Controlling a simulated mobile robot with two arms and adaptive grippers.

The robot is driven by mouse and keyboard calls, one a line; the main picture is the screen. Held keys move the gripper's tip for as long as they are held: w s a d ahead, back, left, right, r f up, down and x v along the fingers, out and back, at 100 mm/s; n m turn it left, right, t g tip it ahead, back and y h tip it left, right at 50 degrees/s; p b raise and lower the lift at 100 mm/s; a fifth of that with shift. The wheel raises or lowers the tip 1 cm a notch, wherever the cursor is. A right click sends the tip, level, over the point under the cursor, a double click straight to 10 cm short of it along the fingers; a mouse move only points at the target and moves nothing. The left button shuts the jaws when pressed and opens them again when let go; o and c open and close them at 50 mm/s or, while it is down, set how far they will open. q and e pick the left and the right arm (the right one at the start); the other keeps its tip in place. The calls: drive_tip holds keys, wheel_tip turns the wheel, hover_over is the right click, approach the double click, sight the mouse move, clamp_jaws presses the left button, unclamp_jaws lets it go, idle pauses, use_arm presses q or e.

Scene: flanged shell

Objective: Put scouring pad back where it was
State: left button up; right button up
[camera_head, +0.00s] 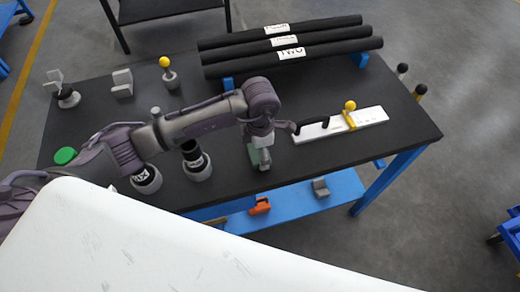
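My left arm reaches in from the left over the black table, and its gripper (268,150) is low over the table's front middle. A small dull-green flat piece (252,154), possibly the scouring pad, shows right beside the gripper's lower finger, partly hidden by it. I cannot tell whether the gripper holds it or is only next to it. A brighter green round disc (64,155) lies at the table's left end. My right gripper is not in view.
The black table (400,140) carries three labelled black tubes (290,45) at the back and a white strip (370,118) with a yellow-knobbed clamp (349,110) at right. Cylindrical black-and-grey parts (197,165) stand near the front edge. A blue lower shelf (290,203) holds an orange item (260,206).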

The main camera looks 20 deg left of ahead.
use_arm(q)
drive_tip(key=shift+f, duration=0.15)
drive_tip(key=o, duration=1.1)
drive_tip(key=shift+c, duration=0.2)
drive_tip(key=shift+r, duration=0.25)
drive_tip(key=shift+w+r, duration=0.1)
drive_tip(key=shift+r, duration=0.25)
wheel_tip(320, 180, up, 11)
drive_tip(key=b, duration=0.2)
